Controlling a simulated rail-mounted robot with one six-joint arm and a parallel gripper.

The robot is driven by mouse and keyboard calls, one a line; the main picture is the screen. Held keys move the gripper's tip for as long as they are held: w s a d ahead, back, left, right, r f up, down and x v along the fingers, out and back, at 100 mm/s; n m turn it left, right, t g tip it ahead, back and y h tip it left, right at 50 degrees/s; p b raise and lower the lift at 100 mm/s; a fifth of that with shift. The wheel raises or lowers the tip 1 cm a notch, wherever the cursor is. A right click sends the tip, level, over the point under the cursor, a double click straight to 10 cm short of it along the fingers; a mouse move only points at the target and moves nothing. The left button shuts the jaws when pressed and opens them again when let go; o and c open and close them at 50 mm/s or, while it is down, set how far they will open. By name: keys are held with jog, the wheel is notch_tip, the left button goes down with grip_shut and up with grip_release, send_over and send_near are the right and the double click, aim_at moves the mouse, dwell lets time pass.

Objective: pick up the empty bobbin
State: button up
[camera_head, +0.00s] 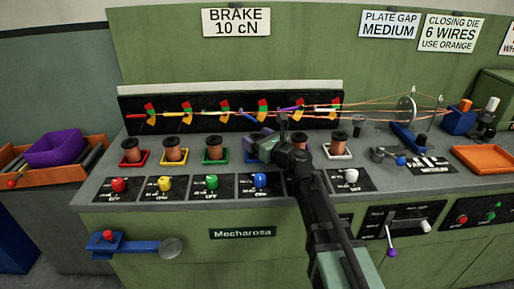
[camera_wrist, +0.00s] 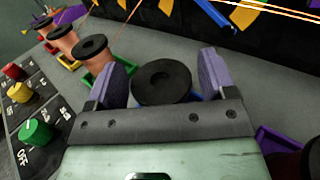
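A bobbin with a black top flange (camera_wrist: 162,82) stands between the two purple fingers of my gripper (camera_wrist: 163,66) in the wrist view. A bit of blue holder (camera_wrist: 196,97) shows beside it. The fingers are apart, one on each side, with a narrow gap visible at each side of the flange. I see only its top, so I cannot tell whether it carries wire. In the head view my gripper (camera_head: 264,143) is over the blue holder's place and hides that bobbin. Copper-wound bobbins stand in the red (camera_head: 132,152), yellow (camera_head: 173,151), green (camera_head: 213,150) and white (camera_head: 338,145) holders.
Another bobbin right of my gripper is partly hidden by my arm. Coloured knobs, such as the blue knob (camera_head: 260,180), line the front. Behind runs a black panel (camera_head: 232,124) with coloured flags and wires. An orange tray (camera_head: 484,159) is at right, a purple bin (camera_head: 56,149) at left.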

aim_at(257, 138)
jog(key=c, duration=0.8)
jog(key=shift+o, duration=0.2)
notch_tip(257, 138, up, 20)
jog(key=p, duration=2)
